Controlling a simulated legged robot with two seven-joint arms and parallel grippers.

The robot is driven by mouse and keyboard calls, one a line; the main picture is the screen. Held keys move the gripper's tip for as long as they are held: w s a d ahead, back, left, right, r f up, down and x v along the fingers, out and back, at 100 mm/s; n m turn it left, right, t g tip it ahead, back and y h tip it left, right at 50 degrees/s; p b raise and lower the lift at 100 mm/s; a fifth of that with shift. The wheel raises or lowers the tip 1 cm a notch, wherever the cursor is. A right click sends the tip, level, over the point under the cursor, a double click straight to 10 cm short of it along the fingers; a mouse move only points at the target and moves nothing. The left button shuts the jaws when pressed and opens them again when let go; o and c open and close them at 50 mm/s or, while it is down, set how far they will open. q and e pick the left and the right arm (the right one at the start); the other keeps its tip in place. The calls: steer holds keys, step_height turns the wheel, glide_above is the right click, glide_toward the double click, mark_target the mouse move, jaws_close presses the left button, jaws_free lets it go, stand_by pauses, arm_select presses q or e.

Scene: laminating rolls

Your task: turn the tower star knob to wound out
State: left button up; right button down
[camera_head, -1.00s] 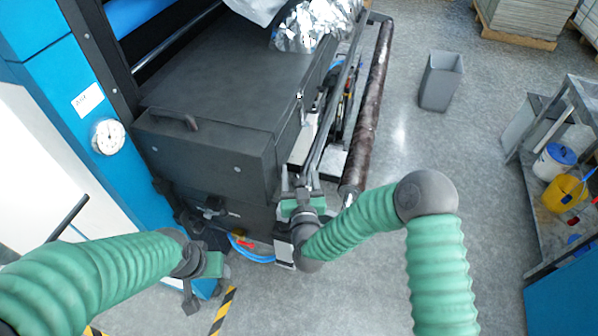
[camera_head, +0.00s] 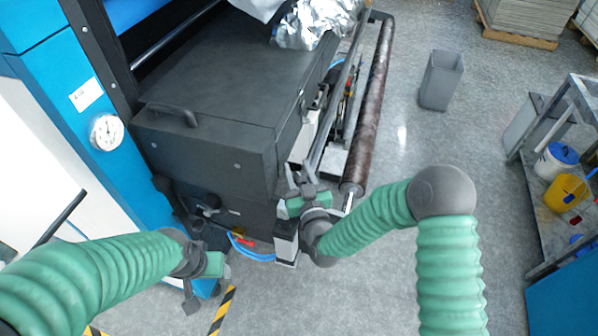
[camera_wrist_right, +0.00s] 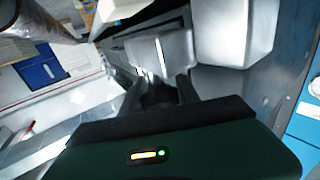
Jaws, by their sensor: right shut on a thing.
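My right gripper (camera_head: 304,182) is at the front right corner of the dark machine box, above a pale upright block (camera_head: 286,246). Its dark fingers look shut on a small dark part, which I take to be the star knob; the fingers and green hand largely hide it. In the right wrist view, the fingers (camera_wrist_right: 158,92) stand on either side of this dark knob (camera_wrist_right: 156,94), in front of a grey block (camera_wrist_right: 162,54). The knob's lobes and turn angle cannot be made out. My left gripper (camera_head: 190,296) hangs at lower left, away from the knob; its finger opening is unclear.
The dark box (camera_head: 205,150) with a handle stands left of my right gripper. A long brown roller (camera_head: 370,110) runs behind it to the right. A grey bin (camera_head: 441,80) and a cart (camera_head: 560,130) stand farther right. The floor between is clear.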

steer(key=shift+s+a+n+g+y+b, duration=0.1)
steer(key=shift+a+n+g+y+b, duration=0.1)
steer(key=shift+n+g+y+b, duration=0.9)
steer(key=shift+s+a+n+g+y+b, duration=0.1)
steer(key=shift+a+n+g+y+b, duration=0.15)
steer(key=shift+n+y, duration=0.95)
steer(key=shift+s+a+n+g+y+b, duration=0.15)
steer(key=shift+n+g+y+b, duration=0.55)
steer(key=shift+y, duration=0.9)
steer(key=c, duration=0.9)
jaws_free()
steer(key=b+v, duration=0.3)
steer(key=v, duration=1.3)
steer(key=shift+d, duration=0.5)
